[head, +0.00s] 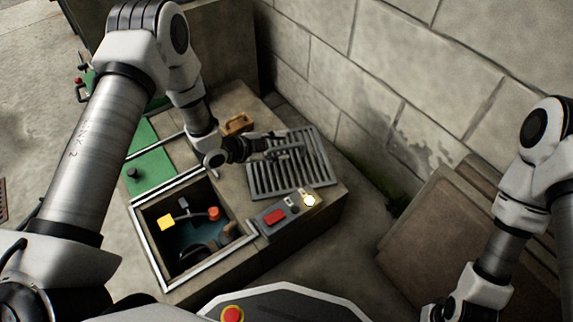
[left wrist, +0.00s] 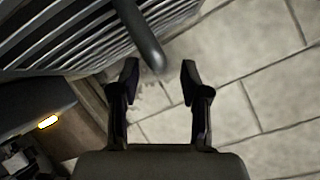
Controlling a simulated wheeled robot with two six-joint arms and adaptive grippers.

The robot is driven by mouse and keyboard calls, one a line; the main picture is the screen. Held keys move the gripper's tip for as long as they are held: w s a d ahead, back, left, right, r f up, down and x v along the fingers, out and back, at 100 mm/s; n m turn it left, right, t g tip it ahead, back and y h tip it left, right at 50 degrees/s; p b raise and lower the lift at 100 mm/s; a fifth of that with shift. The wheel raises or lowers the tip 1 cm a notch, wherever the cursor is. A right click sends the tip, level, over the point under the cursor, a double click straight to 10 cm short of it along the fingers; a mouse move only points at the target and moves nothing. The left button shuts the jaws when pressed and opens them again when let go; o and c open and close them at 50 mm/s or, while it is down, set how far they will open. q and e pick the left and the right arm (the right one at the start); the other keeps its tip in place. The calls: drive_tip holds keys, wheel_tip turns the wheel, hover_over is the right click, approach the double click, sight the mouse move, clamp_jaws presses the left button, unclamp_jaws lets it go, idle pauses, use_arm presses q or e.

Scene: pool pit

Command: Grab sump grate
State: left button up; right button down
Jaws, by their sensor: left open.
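The sump grate (head: 262,180) is a grey slatted metal panel with a raised bar handle, lying on top of the concrete block beside the open pit. In the left wrist view its slats (left wrist: 50,38) fill the upper left, and the dark handle (left wrist: 142,32) reaches down toward the gap between my fingertips. My left gripper (head: 268,146) is over the grate at its handle; in the left wrist view (left wrist: 160,82) its fingers are open, with nothing held. Whether a finger touches the handle I cannot tell. Only a dark piece of my right gripper (head: 434,312) shows at the bottom edge.
The open pit (head: 238,243) has a pale rim and holds a yellow block and a red-ended float. A control box (head: 276,216) with a red button and lit lamp stands in front of the grate. A brown block (head: 236,124) lies behind. A block wall rises behind right.

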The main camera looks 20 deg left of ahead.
sight(284, 147)
use_arm(q)
drive_tip(key=b+x, duration=0.1)
drive_tip(key=x, duration=0.2)
drive_tip(key=shift+s+f, duration=0.1)
drive_tip(key=shift+f, duration=0.2)
drive_tip(key=shift+d+r, duration=0.1)
drive_tip(key=shift+r, duration=0.1)
clamp_jaws()
drive_tip(key=shift+r, duration=0.15)
